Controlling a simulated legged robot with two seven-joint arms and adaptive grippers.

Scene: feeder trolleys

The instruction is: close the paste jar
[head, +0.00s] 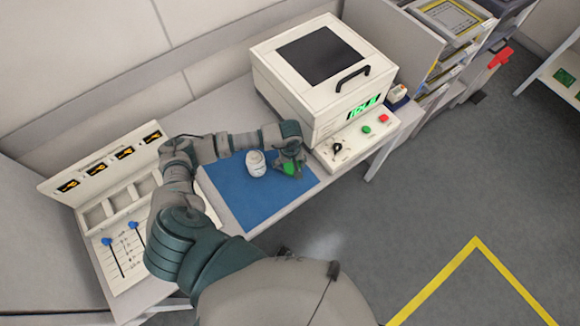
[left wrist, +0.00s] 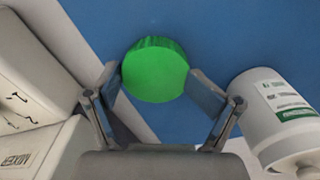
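The white paste jar (head: 256,163) stands upright on the blue mat (head: 234,196). Its labelled side shows at the right of the left wrist view (left wrist: 272,115), where its top end is partly cut off. The green lid (head: 290,169) is just right of the jar and apart from it. In the left wrist view the lid (left wrist: 155,72) sits between the tips of my left gripper (left wrist: 155,76), which touch it on both sides. I cannot tell whether the lid is clear of the mat. My right gripper is not in view.
A white machine with a dark window (head: 322,56) and a button panel stands behind and right of the mat. A white panel with compartments and blue-knobbed sliders (head: 122,240) is at the left. The mat's front part is clear.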

